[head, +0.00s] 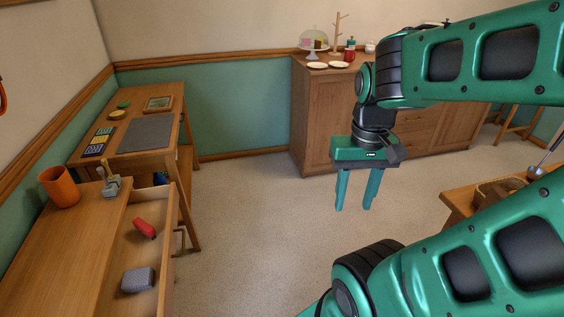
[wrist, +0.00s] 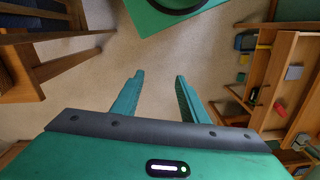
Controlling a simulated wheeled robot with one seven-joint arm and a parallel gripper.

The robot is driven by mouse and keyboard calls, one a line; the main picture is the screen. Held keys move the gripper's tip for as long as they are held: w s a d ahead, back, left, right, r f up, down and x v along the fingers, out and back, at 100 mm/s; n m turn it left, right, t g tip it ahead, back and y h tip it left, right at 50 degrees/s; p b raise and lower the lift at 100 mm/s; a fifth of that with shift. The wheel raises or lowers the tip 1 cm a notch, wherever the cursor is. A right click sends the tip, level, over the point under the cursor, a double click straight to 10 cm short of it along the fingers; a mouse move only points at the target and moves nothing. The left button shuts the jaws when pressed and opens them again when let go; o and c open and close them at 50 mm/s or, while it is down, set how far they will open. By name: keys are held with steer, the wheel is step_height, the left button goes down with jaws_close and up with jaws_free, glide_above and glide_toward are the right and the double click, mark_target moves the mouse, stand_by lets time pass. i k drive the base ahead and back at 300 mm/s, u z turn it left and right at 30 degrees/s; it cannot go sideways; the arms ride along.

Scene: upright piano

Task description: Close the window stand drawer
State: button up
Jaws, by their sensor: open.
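The window stand (head: 72,250) is the wooden piece at the lower left of the head view. Its drawer (head: 126,249) is pulled out toward the right. A red object (head: 144,228) and a grey block (head: 138,280) lie in it. My gripper (head: 353,207) hangs in the air over open floor, well to the right of the drawer, with its fingers pointing down. It is open, with nothing between the fingers. The fingers also show apart in the wrist view (wrist: 159,80). The drawer's lower edge is cut off by the frame.
An orange cup (head: 59,187) and a small grey-and-green item (head: 112,184) stand on the window stand. A wooden desk (head: 150,96) is behind it. A cabinet (head: 325,115) lines the back wall. The floor (head: 245,215) between drawer and gripper is clear.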

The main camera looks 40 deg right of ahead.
mark_target(157, 206)
steer(key=z, duration=0.95)
steer(key=k, duration=1.4)
steer(key=u, duration=0.95)
steer(key=i, duration=1)
steer(key=z, duration=0.05)
